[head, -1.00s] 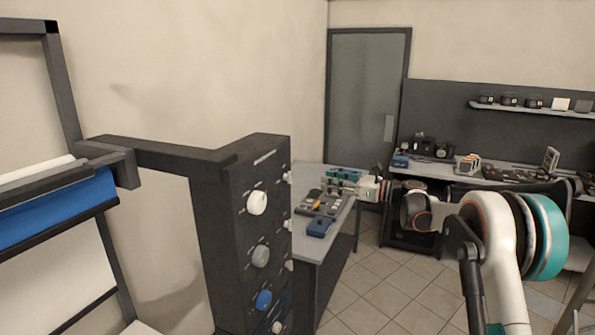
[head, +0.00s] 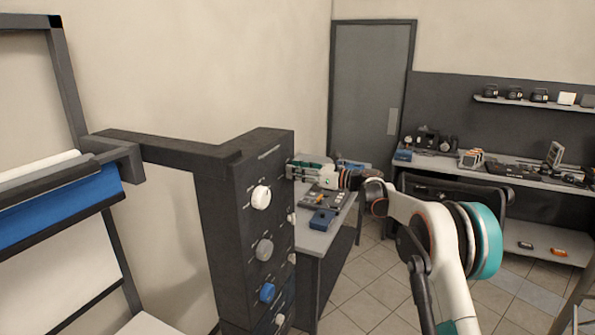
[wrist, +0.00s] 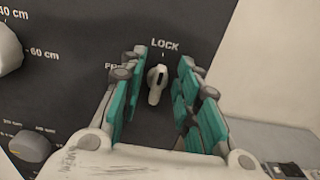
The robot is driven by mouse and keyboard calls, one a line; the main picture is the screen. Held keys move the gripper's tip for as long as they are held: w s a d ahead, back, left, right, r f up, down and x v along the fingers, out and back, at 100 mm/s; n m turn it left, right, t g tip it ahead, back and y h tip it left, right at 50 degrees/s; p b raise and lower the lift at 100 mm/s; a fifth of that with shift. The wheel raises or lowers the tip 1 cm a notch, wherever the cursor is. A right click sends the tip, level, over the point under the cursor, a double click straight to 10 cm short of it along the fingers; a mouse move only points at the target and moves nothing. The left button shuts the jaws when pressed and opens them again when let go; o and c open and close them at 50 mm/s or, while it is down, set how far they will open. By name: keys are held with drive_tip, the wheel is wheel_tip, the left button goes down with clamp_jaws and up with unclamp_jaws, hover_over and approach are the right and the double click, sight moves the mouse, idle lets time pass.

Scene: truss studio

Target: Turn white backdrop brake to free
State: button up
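The white brake knob (wrist: 155,88) is a small lever-shaped handle on the dark panel in the wrist view. The word LOCK is above it, and a partly covered label beginning with "FR" is at its upper left. The handle stands nearly upright, with its upper end toward LOCK. My gripper (wrist: 158,90) is open, its teal-padded fingers on either side of the knob, with gaps visible. In the head view my gripper (head: 292,169) is at the upper right edge of the dark control column (head: 228,215) and hides this knob there.
The column's front face has a large white dial (head: 261,197), a grey dial (head: 264,249) and a blue dial (head: 267,293). A blue backdrop roll (head: 60,210) hangs at left. A grey table (head: 343,228) with devices stands behind the column.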

clamp_jaws()
drive_tip(key=shift+n+b, duration=0.3)
drive_tip(key=n+b, duration=0.2)
drive_tip(key=n, duration=0.3)
drive_tip(key=f+n+b, duration=0.1)
drive_tip(key=n+b, duration=0.1)
drive_tip(key=n, duration=0.4)
drive_tip(key=s+n+b, duration=0.1)
drive_tip(key=n+b, duration=0.2)
drive_tip(key=n, duration=0.3)
drive_tip(key=shift+s+a+f, duration=0.1)
drive_tip(key=shift+a+f, duration=0.05)
drive_tip(key=shift+a, duration=0.05)
drive_tip(key=shift+n, duration=0.3)
